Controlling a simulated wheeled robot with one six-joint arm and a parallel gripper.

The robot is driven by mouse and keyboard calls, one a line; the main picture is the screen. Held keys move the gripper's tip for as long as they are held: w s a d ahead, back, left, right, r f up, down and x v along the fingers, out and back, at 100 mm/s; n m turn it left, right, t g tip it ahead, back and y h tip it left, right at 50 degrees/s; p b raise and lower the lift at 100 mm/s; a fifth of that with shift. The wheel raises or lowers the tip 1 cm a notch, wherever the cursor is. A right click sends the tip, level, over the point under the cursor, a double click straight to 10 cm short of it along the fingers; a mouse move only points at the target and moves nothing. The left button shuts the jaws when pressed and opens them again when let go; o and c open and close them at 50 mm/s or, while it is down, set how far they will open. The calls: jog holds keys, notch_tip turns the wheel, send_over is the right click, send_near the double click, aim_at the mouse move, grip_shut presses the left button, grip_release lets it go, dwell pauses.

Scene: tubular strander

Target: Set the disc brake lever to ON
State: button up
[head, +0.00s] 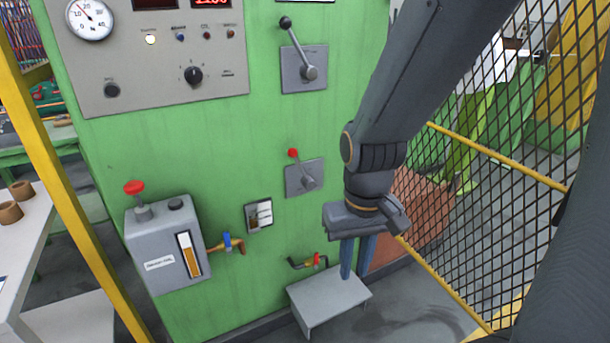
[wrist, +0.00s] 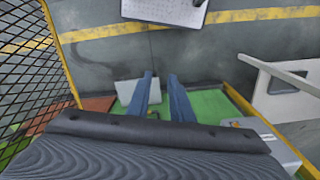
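Two levers are on the green machine front in the head view. The upper one (head: 298,58) has a black knob and leans up-left from a grey plate. The lower one (head: 302,168) has a red knob and also leans up-left on its grey plate. No readable label shows which is the disc brake lever or where ON is. My gripper (head: 356,272) points down, right of and below the red-knobbed lever and apart from it. Its two blue fingers are spread and empty, also in the wrist view (wrist: 160,77). Neither lever can be made out in the wrist view.
A grey step-like stand (head: 330,295) is below my gripper. A red-handled valve (head: 316,260) is near it. A mesh guard (head: 500,140) with yellow rails stands to the right. A grey oil box (head: 165,250) and gauge panel (head: 150,75) are at left.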

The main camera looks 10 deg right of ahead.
jog(key=shift+w+d+f, duration=0.1)
jog(key=shift+w+f, duration=0.05)
jog(key=shift+w, duration=0.25)
jog(key=c, duration=0.3)
jog(key=w+f+n+t, duration=0.1)
jog(key=w+n, duration=0.1)
jog(key=w, duration=0.1)
jog(key=w+d+f+n+t, duration=0.1)
jog(key=w+n, duration=0.1)
jog(key=w, duration=0.2)
jog(key=w+d+f+n+t, duration=0.1)
jog(key=w, duration=0.2)
jog(key=shift+w+n+t, duration=0.25)
jog(key=shift+n+t, duration=0.05)
jog(key=shift+n, duration=0.1)
grip_shut()
jog(key=w+a+n+t+y, duration=0.2)
jog(key=w+n+t, duration=0.4)
jog(key=w+n, duration=0.4)
jog(key=w+a+n+t+y+b, duration=0.1)
jog(key=w+n+t+y, duration=0.3)
jog(key=w+n, duration=0.6)
jog(key=shift+a+r+n+t+y, duration=0.3)
jog(key=shift+a+n+t, duration=0.55)
jog(key=shift+t, duration=0.35)
jog(key=shift+f, duration=0.1)
